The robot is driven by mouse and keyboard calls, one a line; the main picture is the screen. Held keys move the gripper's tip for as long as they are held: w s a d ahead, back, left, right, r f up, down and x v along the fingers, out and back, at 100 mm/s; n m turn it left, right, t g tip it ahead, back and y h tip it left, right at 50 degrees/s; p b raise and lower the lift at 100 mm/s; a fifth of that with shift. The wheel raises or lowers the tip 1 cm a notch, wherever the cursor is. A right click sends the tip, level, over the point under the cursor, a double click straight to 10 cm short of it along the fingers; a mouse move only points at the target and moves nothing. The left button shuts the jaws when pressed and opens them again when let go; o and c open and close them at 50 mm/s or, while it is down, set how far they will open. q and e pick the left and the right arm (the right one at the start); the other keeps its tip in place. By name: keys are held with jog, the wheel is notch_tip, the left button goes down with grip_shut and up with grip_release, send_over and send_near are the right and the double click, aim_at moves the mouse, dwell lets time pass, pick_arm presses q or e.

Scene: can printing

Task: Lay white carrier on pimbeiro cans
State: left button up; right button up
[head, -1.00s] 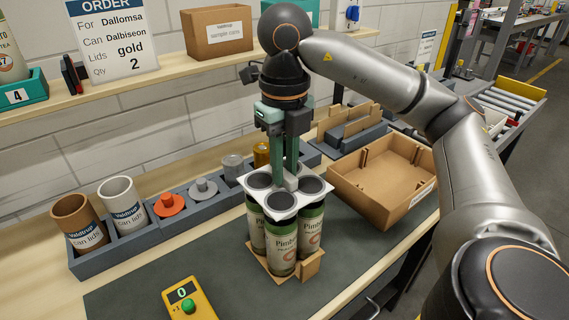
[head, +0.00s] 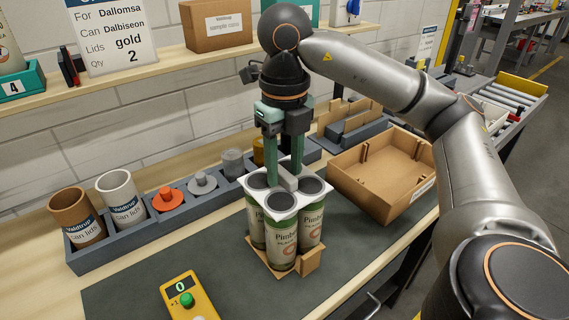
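The white carrier (head: 284,202) lies on the tops of the green-and-cream Pimbeiro cans (head: 283,243), which stand grouped on a small cardboard base (head: 304,265). Dark round can tops show through the carrier's holes. My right gripper (head: 285,180) points straight down over the carrier's middle. The rear cans are partly hidden by the front ones and the fingers. My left gripper is out of view.
An open cardboard box (head: 385,180) stands to the right of the cans. A grey lid holder (head: 150,232) runs along the back left. A yellow counter (head: 188,298) showing 0 lies at front left. The dark mat (head: 215,262) is clear left of the cans.

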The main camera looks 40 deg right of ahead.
jog(key=shift+o, duration=0.5)
jog(key=shift+r, duration=0.1)
notch_tip(320, 180, up, 12)
jog(key=p, duration=0.7)
jog(key=shift+r, duration=0.2)
